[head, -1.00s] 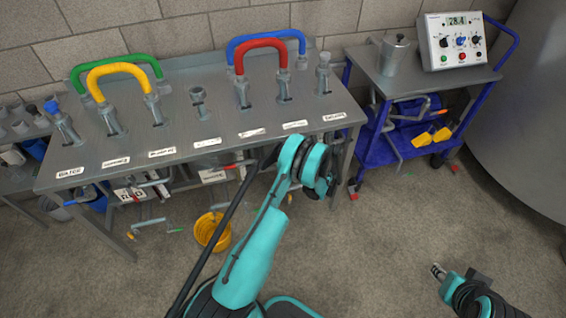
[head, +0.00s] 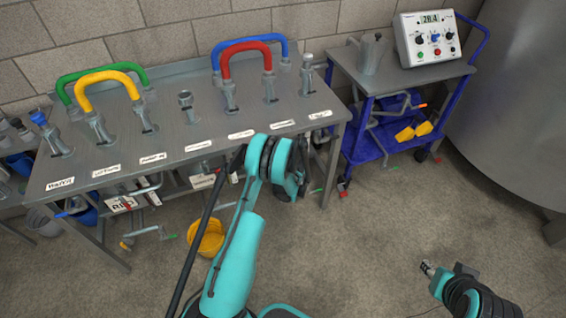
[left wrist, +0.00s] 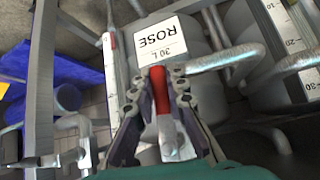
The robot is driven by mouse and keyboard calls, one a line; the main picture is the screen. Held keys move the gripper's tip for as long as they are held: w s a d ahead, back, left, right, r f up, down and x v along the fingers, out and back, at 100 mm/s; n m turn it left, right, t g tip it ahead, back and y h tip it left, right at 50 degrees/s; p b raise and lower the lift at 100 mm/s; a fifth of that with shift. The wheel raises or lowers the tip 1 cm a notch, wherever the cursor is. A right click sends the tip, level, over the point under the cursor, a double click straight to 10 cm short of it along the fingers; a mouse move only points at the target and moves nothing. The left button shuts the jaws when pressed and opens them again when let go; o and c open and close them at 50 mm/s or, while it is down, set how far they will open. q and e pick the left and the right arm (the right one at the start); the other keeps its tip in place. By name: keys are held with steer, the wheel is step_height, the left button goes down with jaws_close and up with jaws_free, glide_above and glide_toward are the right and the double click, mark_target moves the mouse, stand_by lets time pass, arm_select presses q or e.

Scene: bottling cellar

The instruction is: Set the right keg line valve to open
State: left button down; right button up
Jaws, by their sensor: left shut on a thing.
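In the left wrist view my left gripper (left wrist: 160,90) is shut on a red-gripped valve lever (left wrist: 160,82). The lever's flat metal part (left wrist: 171,138) shows between the fingers, and its pivot is not clear to see. Behind it stands a grey keg (left wrist: 190,80) labelled "ROSE 30 L". In the head view my left arm reaches under the bench's front edge, and the gripper is hidden there. A red lever tip (head: 234,178) shows under the bench. My right gripper (head: 427,268) hangs over the floor at the lower right, too small to tell open from shut.
The grey bench (head: 180,155) carries red, blue, yellow and green hose loops on metal fittings. A yellow bucket (head: 207,240) stands below it. A blue cart (head: 370,110) with a control box (head: 428,38) stands at the right. Metal pipe (left wrist: 228,58) runs close to my left gripper.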

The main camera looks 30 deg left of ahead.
arm_select(q)
steer(key=shift+w+d+h, duration=0.2)
steer(key=shift+h, duration=0.1)
stand_by(0.4)
steer(key=c, duration=1.5)
jaws_free()
steer(key=v, duration=1.2)
steer(key=shift+s+f, duration=0.15)
